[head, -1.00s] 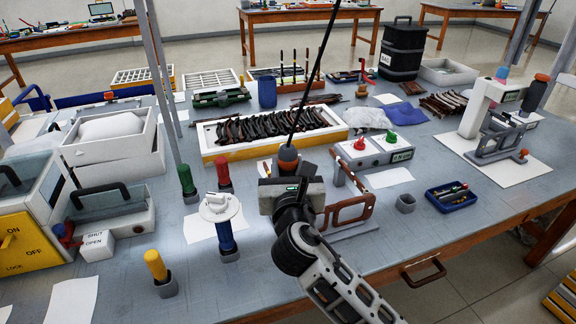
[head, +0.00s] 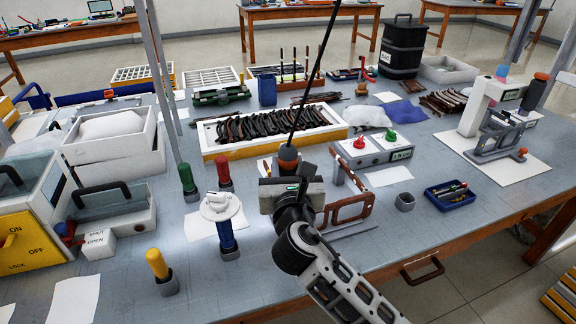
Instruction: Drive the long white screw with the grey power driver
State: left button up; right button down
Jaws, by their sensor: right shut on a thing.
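My right gripper (head: 290,188) is over the front middle of the table, seen from behind. It is shut on what looks like the power driver (head: 288,159), whose orange-brown top shows just beyond the gripper. A thin black cable rises from that top. The driver's lower part and tip are hidden behind my gripper. A brown eyeglass frame (head: 352,208) stands just right of the gripper in a grey fixture. I cannot make out the long white screw. My left gripper is not in view.
Left of the gripper stand a blue-handled tool with a white round head (head: 220,207), a red handle (head: 224,175), a green handle (head: 187,181) and a yellow handle (head: 157,264). Behind is a tray of dark frames (head: 210,149). A grey control box (head: 375,150) sits right. The front right tabletop is fairly clear.

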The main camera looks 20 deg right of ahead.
aim_at(288, 153)
jog(key=shift+f, duration=1.1)
dwell(3.1)
notch_tip(288, 153, up, 4)
jog(key=p, duration=0.3)
jog(key=shift+f+p, duration=0.2)
jog(key=shift+p, duration=0.2)
jog(key=shift+r+p, duration=0.75)
jog(key=shift+r, duration=0.7)
